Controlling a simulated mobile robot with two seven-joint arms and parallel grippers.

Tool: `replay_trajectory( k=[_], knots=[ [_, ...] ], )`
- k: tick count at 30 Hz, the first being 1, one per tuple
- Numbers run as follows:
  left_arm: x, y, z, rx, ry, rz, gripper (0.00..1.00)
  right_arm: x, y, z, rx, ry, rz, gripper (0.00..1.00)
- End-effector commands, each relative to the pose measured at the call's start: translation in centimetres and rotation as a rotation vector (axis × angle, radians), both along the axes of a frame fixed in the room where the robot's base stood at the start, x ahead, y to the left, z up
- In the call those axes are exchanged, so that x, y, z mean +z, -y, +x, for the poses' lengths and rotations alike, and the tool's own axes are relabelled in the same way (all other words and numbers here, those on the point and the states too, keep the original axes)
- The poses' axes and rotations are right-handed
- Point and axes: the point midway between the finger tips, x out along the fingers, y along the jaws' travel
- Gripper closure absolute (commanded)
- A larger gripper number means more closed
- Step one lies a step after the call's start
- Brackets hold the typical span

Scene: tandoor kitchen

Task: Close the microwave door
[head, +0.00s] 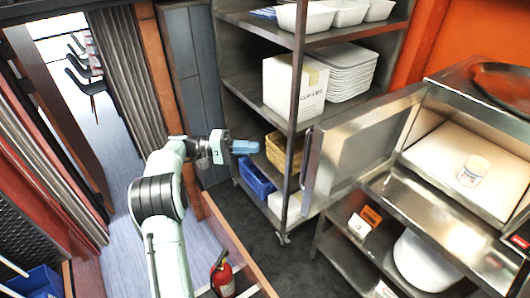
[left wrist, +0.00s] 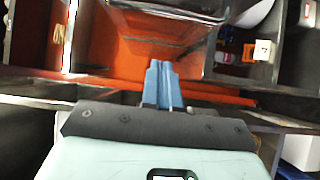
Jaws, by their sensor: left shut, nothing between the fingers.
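The steel microwave (head: 450,213) is at the right in the head view, on a steel bench. Its door (head: 362,140) stands wide open, swung out to the left toward the shelf rack, with a dark handle edge on its left. A white can with a label (head: 474,170) stands inside the cavity. My left gripper (head: 246,147) is shut and empty, left of the door and apart from it, pointing right in front of the rack. Its blue fingertips (left wrist: 164,82) are together in the left wrist view. My right gripper is not in view.
A steel rack (head: 292,120) holds a white box (head: 296,88), stacked white trays (head: 346,72) and a blue crate (head: 256,180). Below the microwave is a shelf with a white pot (head: 420,262). A red extinguisher (head: 222,276) stands low. Dark floor is clear between rack and bench.

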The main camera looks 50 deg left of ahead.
Motion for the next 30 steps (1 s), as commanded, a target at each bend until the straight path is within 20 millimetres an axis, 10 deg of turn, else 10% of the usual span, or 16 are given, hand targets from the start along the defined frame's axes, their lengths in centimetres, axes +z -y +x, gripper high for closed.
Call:
replay_trajectory(
  k=[13, 30],
  knots=[
    [0.0, 6.2, 7.0, -0.005, -0.003, -0.004, 1.0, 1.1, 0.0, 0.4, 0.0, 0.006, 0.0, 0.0],
    [-0.2, 9.8, 7.0, 0.0, -0.006, -0.001, 1.0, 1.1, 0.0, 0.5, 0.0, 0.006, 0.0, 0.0]
  ],
)
